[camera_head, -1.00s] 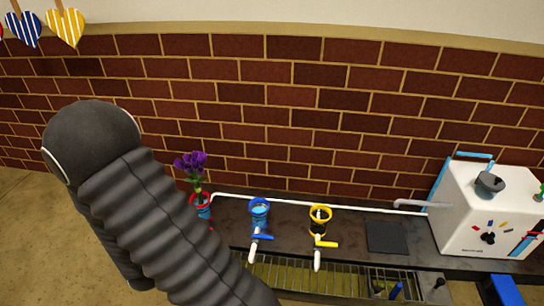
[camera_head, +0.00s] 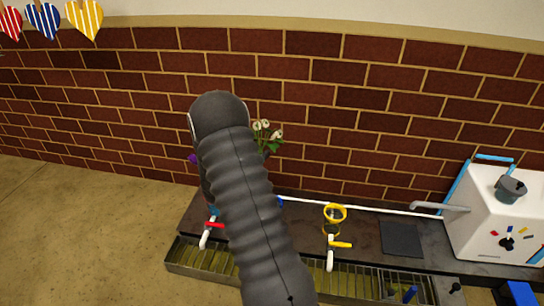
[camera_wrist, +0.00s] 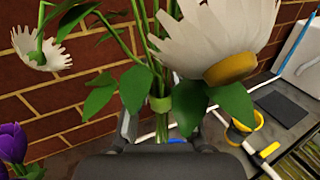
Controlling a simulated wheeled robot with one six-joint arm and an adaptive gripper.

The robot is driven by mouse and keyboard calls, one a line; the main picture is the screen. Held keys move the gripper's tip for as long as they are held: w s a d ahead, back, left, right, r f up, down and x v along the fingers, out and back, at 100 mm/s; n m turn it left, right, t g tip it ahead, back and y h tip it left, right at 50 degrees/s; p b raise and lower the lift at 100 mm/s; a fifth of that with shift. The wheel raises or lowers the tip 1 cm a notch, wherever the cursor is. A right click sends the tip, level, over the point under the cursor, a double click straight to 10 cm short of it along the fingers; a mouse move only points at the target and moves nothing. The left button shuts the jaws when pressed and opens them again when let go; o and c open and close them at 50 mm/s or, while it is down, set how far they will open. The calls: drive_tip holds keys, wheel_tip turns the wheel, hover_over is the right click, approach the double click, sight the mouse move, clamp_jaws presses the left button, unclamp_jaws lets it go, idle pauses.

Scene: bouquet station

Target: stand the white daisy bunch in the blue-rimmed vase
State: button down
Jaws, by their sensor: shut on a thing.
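The white daisy bunch (camera_head: 267,138) shows in the head view beside the top of my arm, in front of the brick wall. In the wrist view its large white blooms (camera_wrist: 232,35) and green stems fill the upper middle. My gripper (camera_wrist: 160,127) is shut on the stems, just below a green band, and the bunch is roughly upright. In the head view my arm hides the gripper. The blue-rimmed vase is almost wholly hidden behind my arm; only a bit of blue (camera_head: 279,202) shows at the arm's right edge.
A yellow-rimmed vase (camera_head: 335,213) stands on the dark counter, right of my arm. Purple flowers (camera_wrist: 12,142) are at the left. A white pipe runs along the wall. A white machine (camera_head: 493,215) stands at the right, beside a dark flat mat (camera_head: 401,238). A grated trough lies in front.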

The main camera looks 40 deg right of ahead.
drive_tip(key=s+d+f+g+b, duration=0.1)
drive_tip(key=f+b, duration=0.3)
drive_tip(key=f, duration=0.4)
drive_tip(key=d+f+m+g+b, duration=0.1)
drive_tip(key=d+f+b, duration=0.2)
drive_tip(key=f, duration=0.6)
drive_tip(key=shift+s+f+m+b, duration=0.15)
drive_tip(key=shift+s+m+b, duration=0.2)
drive_tip(key=shift+b, duration=0.9)
drive_tip(key=shift+f+b, duration=0.5)
drive_tip(key=shift+f, duration=0.1)
idle(1.0)
drive_tip(key=c, duration=0.9)
unclamp_jaws()
drive_tip(key=shift+c, duration=0.2)
